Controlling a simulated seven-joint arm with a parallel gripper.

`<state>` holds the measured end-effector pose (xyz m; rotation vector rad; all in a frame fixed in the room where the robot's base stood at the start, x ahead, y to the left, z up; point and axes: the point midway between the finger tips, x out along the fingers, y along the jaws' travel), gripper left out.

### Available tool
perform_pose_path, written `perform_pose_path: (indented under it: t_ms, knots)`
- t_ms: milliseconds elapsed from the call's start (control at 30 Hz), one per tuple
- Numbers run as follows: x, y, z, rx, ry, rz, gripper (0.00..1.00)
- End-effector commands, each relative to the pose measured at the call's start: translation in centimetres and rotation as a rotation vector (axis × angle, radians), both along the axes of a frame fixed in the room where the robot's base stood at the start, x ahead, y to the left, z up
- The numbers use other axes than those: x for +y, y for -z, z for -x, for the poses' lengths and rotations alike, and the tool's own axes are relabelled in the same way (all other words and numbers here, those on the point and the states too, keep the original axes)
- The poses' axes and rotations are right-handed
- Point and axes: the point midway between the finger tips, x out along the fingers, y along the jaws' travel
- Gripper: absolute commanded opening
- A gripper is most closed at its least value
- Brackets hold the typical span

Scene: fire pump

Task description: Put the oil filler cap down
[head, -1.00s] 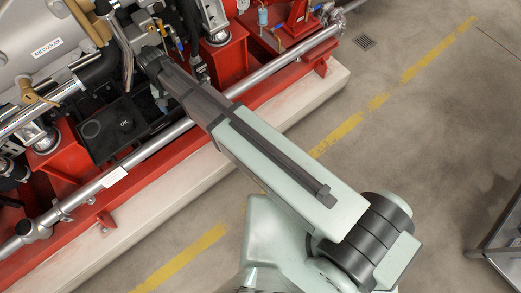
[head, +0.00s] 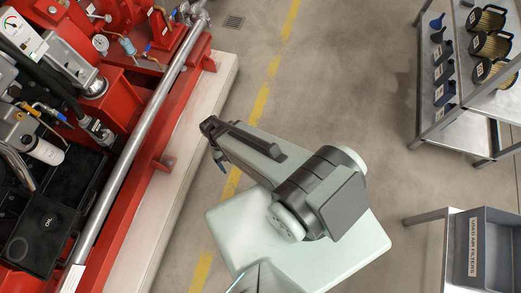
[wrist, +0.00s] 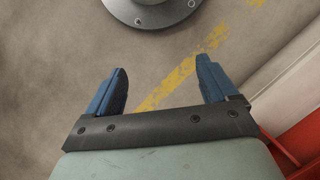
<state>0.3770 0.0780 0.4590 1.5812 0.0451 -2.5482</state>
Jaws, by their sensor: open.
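My gripper (wrist: 160,82) is open, with two blue fingers spread apart and nothing between them. In the head view its blue fingertips (head: 219,163) hang over the bare floor, to the right of the red frame. I cannot make out the oil filler cap in either view. A black surface labelled OIL (head: 42,222) lies at the lower left of the head view, with a round ring mark on it. My gripper is well away from it.
The red pump frame (head: 176,120) with a silver pipe (head: 139,130) fills the left. A shelf (head: 470,130) with filters stands at the upper right. A grey bin labelled USED AIR FILTERS (head: 474,246) is at the lower right. The floor between is clear.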

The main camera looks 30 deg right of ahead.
Motion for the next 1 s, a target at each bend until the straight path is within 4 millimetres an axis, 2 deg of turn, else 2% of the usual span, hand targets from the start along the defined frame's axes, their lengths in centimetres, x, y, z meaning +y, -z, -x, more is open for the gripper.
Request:
perform_pose_path:
  t_ms: [33,200,400,600,1000]
  knots:
    - [-1.7,0.4,2.1,0.023,0.027,-0.001,0.86]
    - [-5.4,1.7,7.3,0.079,0.086,-0.017,0.86]
    - [-7.4,2.4,11.5,0.119,0.132,-0.034,0.86]
    - [-7.9,2.6,12.7,0.131,0.146,-0.04,0.86]
    - [-7.9,2.6,12.7,0.131,0.144,-0.04,0.86]
